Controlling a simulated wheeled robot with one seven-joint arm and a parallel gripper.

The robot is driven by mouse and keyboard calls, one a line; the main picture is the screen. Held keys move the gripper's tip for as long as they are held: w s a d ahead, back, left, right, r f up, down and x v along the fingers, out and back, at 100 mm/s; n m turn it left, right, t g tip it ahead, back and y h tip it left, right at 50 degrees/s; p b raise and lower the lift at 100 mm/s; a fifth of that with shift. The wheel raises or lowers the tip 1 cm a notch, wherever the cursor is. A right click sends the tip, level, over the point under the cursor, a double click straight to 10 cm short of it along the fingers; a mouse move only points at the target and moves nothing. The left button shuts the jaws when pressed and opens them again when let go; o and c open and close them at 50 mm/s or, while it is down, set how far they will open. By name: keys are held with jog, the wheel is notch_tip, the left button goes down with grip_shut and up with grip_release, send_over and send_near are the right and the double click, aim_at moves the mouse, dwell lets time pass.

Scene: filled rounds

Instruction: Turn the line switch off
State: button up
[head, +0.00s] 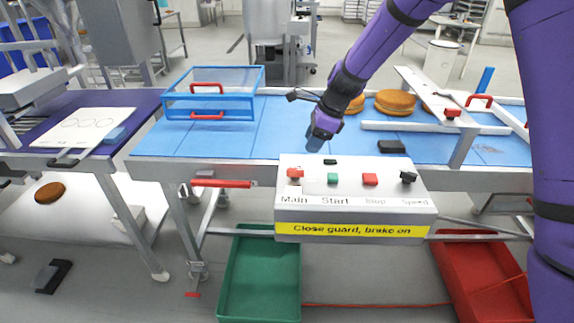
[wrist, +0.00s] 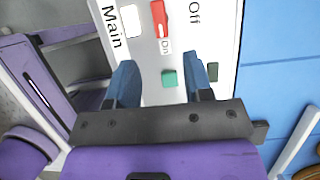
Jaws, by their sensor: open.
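The control box (head: 320,216) stands at the front edge of the conveyor. Its red Main switch (head: 295,173) is at the left end of the panel. In the wrist view the red switch lever (wrist: 158,18) lies with one end by the "On" mark; "Off" is printed to its right. The green Start button (head: 333,178) also shows in the wrist view (wrist: 169,78). My gripper (head: 317,142) is above the back of the box, apart from the switch. In the wrist view its blue fingers (wrist: 162,80) are open, with the green button seen between them.
The red Stop button (head: 370,179) and black Speed knob (head: 408,177) are on the same panel. A blue-framed guard (head: 213,95) is behind left. A red lever (head: 222,183) is left of the box. Buns (head: 395,102) lie on the blue belt (head: 245,138). Green (head: 232,290) and red crates (head: 470,290) stand below.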

aim_at(296, 169)
jog(key=x, duration=1)
jog(key=shift+a+f, duration=0.25)
jog(key=shift+f, duration=0.05)
jog(key=shift+c, duration=0.5)
grip_shut()
